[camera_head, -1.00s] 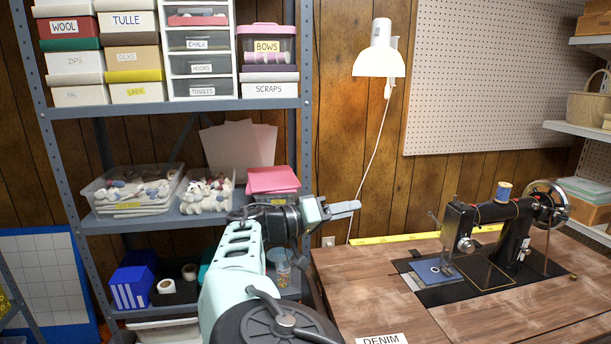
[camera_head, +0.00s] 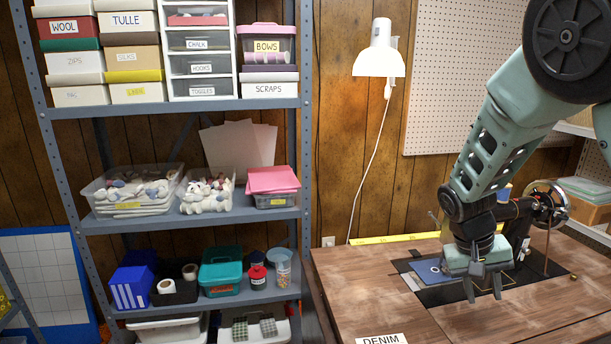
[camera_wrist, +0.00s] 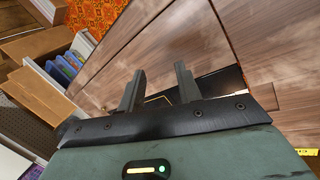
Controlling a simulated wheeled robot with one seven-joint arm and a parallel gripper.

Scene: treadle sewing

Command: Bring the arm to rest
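My gripper (camera_head: 483,288) hangs pointing down above the wooden sewing table (camera_head: 370,285), in front of the black sewing machine (camera_head: 530,208). In the wrist view its two fingers (camera_wrist: 160,88) stand apart with nothing between them. My arm comes down from the upper right and hides most of the machine's head and part of its black bed. A blue cloth piece (camera_head: 428,272) lies on the bed to the left of my gripper. I cannot tell the exact height of the fingertips above the table.
A metal shelf unit (camera_head: 200,222) with boxes and bins stands on the left. A white lamp (camera_head: 379,60) hangs on the wall behind the table. A DENIM label (camera_head: 381,339) sits at the table's front. The left part of the tabletop is clear.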

